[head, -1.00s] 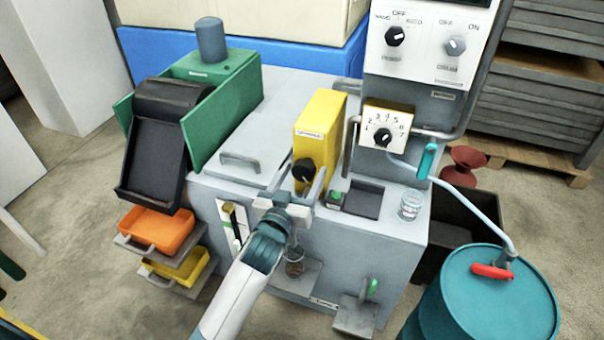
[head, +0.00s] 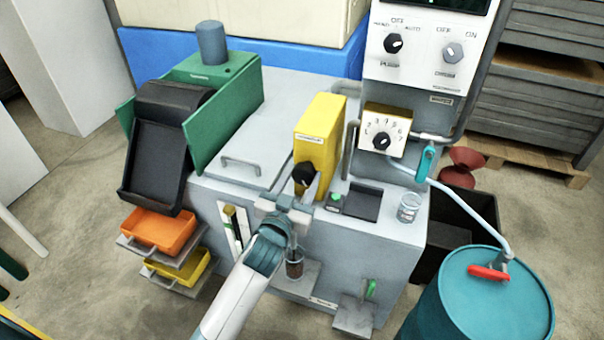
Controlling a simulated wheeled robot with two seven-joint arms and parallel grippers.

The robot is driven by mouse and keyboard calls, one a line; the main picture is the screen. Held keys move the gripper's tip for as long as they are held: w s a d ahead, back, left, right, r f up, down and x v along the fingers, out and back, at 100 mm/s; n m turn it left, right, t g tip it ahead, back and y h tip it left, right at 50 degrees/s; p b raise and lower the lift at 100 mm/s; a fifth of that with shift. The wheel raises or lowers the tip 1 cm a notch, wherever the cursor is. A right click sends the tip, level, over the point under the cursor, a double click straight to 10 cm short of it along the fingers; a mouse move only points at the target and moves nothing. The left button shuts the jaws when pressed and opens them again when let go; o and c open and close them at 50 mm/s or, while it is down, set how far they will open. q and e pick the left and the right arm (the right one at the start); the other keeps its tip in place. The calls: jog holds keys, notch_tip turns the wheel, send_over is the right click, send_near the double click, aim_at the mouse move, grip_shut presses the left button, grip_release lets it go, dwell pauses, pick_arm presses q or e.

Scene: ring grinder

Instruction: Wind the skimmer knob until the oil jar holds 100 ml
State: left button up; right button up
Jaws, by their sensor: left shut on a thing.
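The yellow skimmer (head: 319,136) stands on the front edge of the grey machine. Its black knob (head: 303,174) faces forward. My left gripper (head: 304,188) comes up from below and is shut on the knob, partly hiding it. The small clear oil jar (head: 295,269) stands on a low shelf below the skimmer, just right of my left arm. Dark oil shows in it, but its graduations are too small to read. My right gripper is not in view.
A green unit (head: 222,112) with a black chute stands at left, above orange (head: 160,232) and yellow trays. An empty glass beaker (head: 409,207) stands on the machine's right corner. A control panel (head: 425,55) rises behind. A teal drum (head: 485,305) stands front right.

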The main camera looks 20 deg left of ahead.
pick_arm(q)
jog(key=m+p, duration=0.2)
jog(key=m, duration=0.1)
jog(key=shift+r, duration=0.15)
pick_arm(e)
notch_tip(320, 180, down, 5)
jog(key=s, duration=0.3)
pick_arm(q)
jog(key=shift+m+p, duration=0.7)
jog(key=shift+m, duration=0.3)
jog(key=m+p, duration=0.1)
jog(key=m, duration=0.2)
jog(key=shift+m+p, duration=0.3)
jog(key=shift+p, duration=0.1)
jog(key=m+p, duration=0.1)
jog(key=m, duration=0.2)
jog(key=shift+m, duration=0.3)
jog(key=m+p, duration=0.1)
jog(key=m, duration=0.3)
jog(key=shift+m+p, duration=0.3)
jog(key=shift+p, duration=0.05)
jog(key=m+p, duration=0.1)
jog(key=m, duration=0.3)
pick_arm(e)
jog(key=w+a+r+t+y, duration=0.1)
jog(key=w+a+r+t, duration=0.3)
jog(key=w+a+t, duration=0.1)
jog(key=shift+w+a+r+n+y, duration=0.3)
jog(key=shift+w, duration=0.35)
